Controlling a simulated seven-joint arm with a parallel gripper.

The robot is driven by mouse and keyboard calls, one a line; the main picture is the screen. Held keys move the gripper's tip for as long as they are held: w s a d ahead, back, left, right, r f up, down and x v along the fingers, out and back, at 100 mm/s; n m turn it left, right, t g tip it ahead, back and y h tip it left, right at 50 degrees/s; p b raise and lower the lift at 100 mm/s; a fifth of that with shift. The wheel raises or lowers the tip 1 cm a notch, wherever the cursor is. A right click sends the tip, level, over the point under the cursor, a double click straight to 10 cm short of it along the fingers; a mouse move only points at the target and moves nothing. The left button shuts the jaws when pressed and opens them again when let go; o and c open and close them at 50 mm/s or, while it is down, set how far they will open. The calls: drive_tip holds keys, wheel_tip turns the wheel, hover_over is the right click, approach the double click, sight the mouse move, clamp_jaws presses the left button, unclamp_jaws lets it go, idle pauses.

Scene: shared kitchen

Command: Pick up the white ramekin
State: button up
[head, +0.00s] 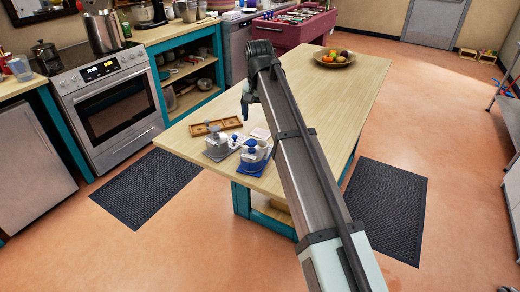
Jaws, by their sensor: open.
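I cannot clearly pick out the white ramekin in the head view; it may be hidden behind my arm or too small to tell. Small pale and blue items stand at the near left end of the wooden island table (345,82). They include a grey-white item (217,146) on a grey base and a white-and-blue item (254,152) on a blue base. My gripper (245,114) hangs above the table, behind these items in the picture. It is open, and I see nothing held in it.
A shallow wooden compartment tray (214,127) lies by the small items. A fruit bowl (334,60) stands at the table's far end. The right half of the tabletop is mostly bare. A stove (108,95) and open shelves (187,78) are at left. Dark mats (147,187) lie on the floor.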

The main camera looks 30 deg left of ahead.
hover_over(260, 142)
drive_tip(key=s+d, duration=0.2)
drive_tip(key=s, duration=0.1)
wheel_tip(260, 142, down, 8)
drive_tip(key=shift+w+r, duration=0.15)
drive_tip(key=shift+r, duration=0.1)
drive_tip(key=shift+w+a+f, duration=0.15)
drive_tip(key=shift+a+f, duration=0.05)
drive_tip(key=shift+f, duration=1.1)
drive_tip(key=shift+w+a+f, duration=0.1)
drive_tip(key=shift+a+f, duration=0.05)
drive_tip(key=shift+f, duration=1.15)
drive_tip(key=shift+c, duration=0.3)
drive_tip(key=c, duration=1.2)
